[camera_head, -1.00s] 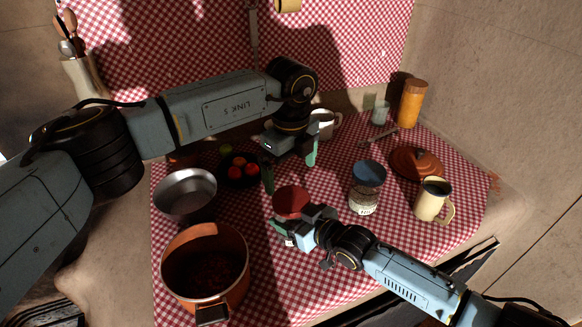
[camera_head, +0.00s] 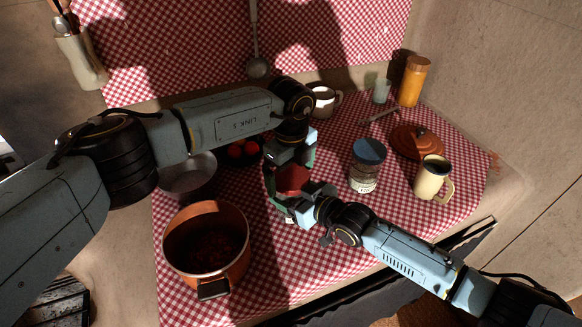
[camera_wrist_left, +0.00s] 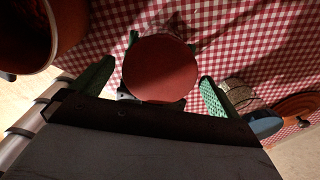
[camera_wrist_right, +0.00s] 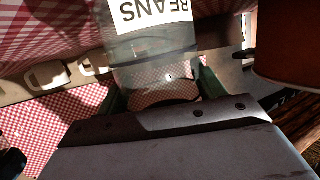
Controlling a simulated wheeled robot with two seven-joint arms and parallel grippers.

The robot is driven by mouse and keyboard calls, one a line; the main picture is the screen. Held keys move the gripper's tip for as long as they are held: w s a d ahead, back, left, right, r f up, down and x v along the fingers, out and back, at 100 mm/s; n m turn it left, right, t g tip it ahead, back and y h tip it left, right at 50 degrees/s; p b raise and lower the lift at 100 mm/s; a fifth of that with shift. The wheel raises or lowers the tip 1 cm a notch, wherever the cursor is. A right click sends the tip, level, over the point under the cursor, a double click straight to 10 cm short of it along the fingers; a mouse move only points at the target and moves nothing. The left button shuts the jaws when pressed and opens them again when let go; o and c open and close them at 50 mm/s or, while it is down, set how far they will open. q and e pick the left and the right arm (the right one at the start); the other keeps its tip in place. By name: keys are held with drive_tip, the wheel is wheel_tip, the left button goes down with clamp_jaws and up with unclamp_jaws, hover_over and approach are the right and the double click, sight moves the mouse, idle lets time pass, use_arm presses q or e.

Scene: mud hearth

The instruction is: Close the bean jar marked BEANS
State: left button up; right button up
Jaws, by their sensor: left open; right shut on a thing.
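The jar marked BEANS (camera_wrist_right: 150,42) is clear glass with a white label, which reads upside down in the right wrist view. My right gripper (camera_wrist_right: 155,84) is shut on it, one finger on each side. A round red lid (camera_head: 292,179) is at the top of the jar in the head view; whether it is fully seated I cannot tell. My left gripper (camera_head: 289,178) is open over the lid, a finger on either side. In the left wrist view the lid (camera_wrist_left: 160,68) lies between the green fingers, with gaps at both sides.
A blue-lidded jar (camera_head: 366,172) stands right of the held jar. Beyond are a cream mug (camera_head: 431,178) and a terracotta lid (camera_head: 416,140). An orange pot (camera_head: 207,270) stands front left, a metal bowl (camera_head: 188,176) behind it.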

use_arm(q)
drive_tip(key=c, duration=1)
drive_tip(key=m, duration=0.4)
drive_tip(key=shift+c, duration=0.2)
drive_tip(key=m, duration=0.5)
drive_tip(key=shift+m, duration=0.3)
drive_tip(key=o, duration=1)
drive_tip(key=shift+o, duration=0.2)
drive_tip(key=shift+r, duration=2.3)
